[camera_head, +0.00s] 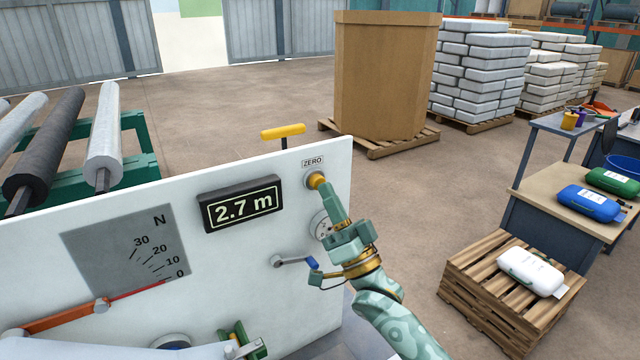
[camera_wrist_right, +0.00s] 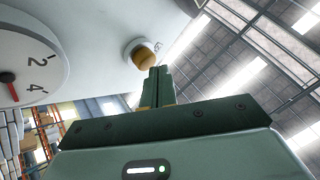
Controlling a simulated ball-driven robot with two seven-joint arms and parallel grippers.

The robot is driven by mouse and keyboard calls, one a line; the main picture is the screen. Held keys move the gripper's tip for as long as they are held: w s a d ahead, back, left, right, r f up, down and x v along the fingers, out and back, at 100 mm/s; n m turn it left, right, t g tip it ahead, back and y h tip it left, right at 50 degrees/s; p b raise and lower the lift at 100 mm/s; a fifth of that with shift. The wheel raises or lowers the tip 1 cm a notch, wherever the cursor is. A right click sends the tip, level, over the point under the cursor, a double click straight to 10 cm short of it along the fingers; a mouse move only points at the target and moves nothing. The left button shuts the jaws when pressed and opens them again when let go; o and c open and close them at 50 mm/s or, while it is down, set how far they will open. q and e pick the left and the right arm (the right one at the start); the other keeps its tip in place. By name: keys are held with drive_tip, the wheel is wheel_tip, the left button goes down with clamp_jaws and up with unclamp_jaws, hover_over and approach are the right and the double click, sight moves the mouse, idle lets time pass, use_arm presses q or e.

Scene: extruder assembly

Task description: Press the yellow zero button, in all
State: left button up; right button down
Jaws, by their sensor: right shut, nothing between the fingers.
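The yellow zero button (camera_head: 315,179) sits in a pale round collar on the white panel (camera_head: 110,225), below the ZERO label (camera_head: 313,162). In the right wrist view the button (camera_wrist_right: 144,57) shows just beyond the fingertips. My right gripper (camera_head: 325,192) is shut and empty, its tips right at the button. The wrist view shows the closed fingers (camera_wrist_right: 158,72) overlapping the button's lower edge. I cannot tell whether they touch it or whether it is pushed in. The display (camera_head: 240,204) reads 2.7 m. My left gripper is not in view.
A blue-handled crank (camera_head: 297,262) and a round dial (camera_head: 320,226) sit close to my right gripper. A yellow handle (camera_head: 283,131) rises behind the panel's top edge. A force scale (camera_head: 125,258) is at left. A pallet stack (camera_head: 510,300) with a white bag stands at right.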

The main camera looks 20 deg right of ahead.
drive_tip(key=shift+w+a, duration=0.1)
drive_tip(key=shift+w, duration=0.45)
idle(0.6)
drive_tip(key=shift+w+r, duration=0.1)
idle(0.8)
drive_tip(key=shift+s+f+p, duration=0.2)
drive_tip(key=shift+s+p, duration=0.15)
drive_tip(key=shift+s, duration=0.5)
drive_tip(key=s, duration=0.1)
drive_tip(key=s+p, duration=0.1)
drive_tip(key=s, duration=0.1)
drive_tip(key=s+p, duration=0.1)
drive_tip(key=s, duration=0.1)
drive_tip(key=shift+d, duration=0.4)
